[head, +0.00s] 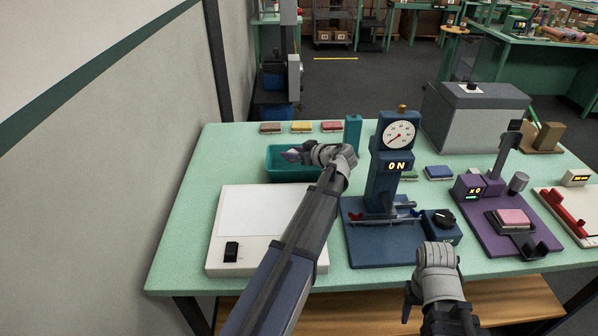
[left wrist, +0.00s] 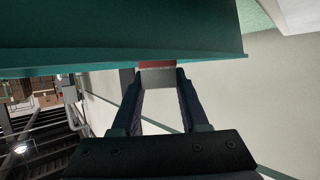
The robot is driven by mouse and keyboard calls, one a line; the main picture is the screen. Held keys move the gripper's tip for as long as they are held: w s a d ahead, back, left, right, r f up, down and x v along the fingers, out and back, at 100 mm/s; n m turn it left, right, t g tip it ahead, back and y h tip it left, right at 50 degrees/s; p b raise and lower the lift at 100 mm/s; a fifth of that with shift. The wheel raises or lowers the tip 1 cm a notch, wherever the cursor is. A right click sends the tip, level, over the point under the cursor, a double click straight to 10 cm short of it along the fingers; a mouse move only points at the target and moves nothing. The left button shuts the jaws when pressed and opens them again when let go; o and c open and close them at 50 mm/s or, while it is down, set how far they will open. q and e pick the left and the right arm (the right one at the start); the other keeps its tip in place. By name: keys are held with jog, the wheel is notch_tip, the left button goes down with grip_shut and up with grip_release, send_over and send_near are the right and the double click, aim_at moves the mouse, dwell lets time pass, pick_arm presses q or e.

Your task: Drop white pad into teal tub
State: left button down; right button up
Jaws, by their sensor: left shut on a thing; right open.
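The teal tub (head: 290,174) stands at the back left of the table, behind a white flat-topped unit. My left gripper (head: 292,155) is over the tub, with its wrist covering part of the tub's right side. In the left wrist view, my left gripper (left wrist: 157,80) is shut on a pale grey-white pad (left wrist: 158,79). A thin red strip shows along the pad's edge; I cannot tell whether it belongs to the pad. The tub's teal wall (left wrist: 120,40) fills the top of that view. My right gripper (head: 410,298) is open and low at the table's front edge, its fingers partly hidden.
The white unit (head: 220,262) lies in front of the tub. A blue press with a dial (head: 385,185) stands right of my left arm. Several coloured pads (head: 302,127) lie behind the tub. A purple station (head: 500,225) and grey box (head: 475,120) are further right.

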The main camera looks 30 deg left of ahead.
pick_arm(q)
jog(key=shift+c, duration=1.7)
grip_release()
jog(key=shift+r, duration=0.1)
notch_tip(320, 180, up, 10)
jog(key=p, duration=1)
